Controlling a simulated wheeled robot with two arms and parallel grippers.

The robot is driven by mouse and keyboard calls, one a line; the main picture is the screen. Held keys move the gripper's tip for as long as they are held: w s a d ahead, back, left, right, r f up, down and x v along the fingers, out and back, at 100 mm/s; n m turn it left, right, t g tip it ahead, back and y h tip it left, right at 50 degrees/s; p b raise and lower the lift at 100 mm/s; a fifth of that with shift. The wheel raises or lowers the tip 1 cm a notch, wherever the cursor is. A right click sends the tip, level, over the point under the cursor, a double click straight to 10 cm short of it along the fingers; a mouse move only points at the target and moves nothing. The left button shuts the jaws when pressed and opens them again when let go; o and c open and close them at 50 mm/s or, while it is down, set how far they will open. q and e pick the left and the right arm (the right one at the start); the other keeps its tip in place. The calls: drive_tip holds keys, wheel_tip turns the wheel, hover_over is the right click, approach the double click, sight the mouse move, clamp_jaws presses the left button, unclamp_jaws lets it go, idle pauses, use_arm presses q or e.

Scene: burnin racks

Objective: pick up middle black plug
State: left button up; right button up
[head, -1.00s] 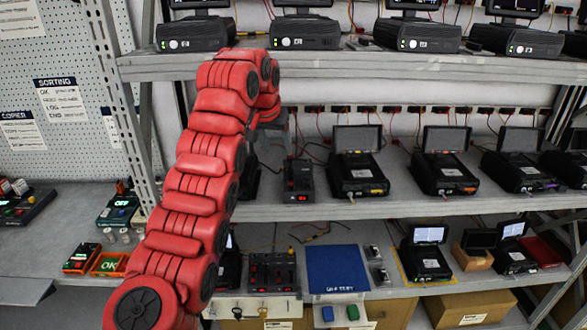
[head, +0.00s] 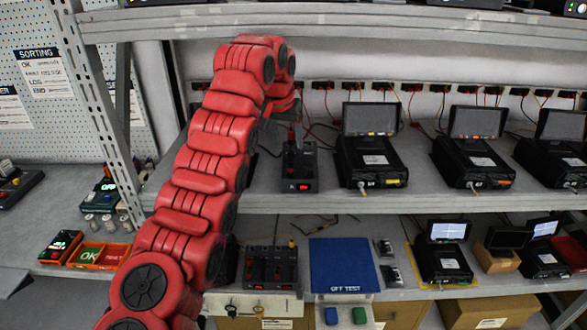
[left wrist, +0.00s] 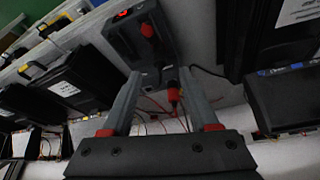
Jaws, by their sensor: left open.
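My left gripper (head: 292,130) reaches over the middle shelf at the back of a small black power box (head: 300,172) with a lit red display. In the left wrist view, the gripper (left wrist: 162,76) is open, with its grey fingers apart on either side of a red and black plug (left wrist: 173,93) on a cable. The plug looks free of both fingers; I cannot tell its depth. The black box (left wrist: 135,45) lies just beyond the fingertips. A row of black sockets or plugs (head: 411,87) runs along the back wall; I cannot tell which is the middle black plug. My right gripper is not in view.
Black units with screens (head: 370,160) stand to the right on the middle shelf (head: 420,203). The upper shelf (head: 330,22) passes above my arm. A blue mat (head: 340,265) and another black box (head: 270,267) are below. Thin cables hang behind the units.

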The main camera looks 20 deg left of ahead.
sight(291, 153)
use_arm(q)
drive_tip(key=shift+f, duration=0.75)
drive_tip(key=x, duration=0.5)
drive_tip(key=shift+w+f+b, duration=0.15)
drive_tip(key=shift+w+b, duration=0.15)
drive_tip(key=shift+b, duration=0.05)
drive_tip(key=shift+s+r, duration=0.15)
drive_tip(key=shift+r, duration=0.05)
drive_tip(key=c, duration=0.4)
clamp_jaws()
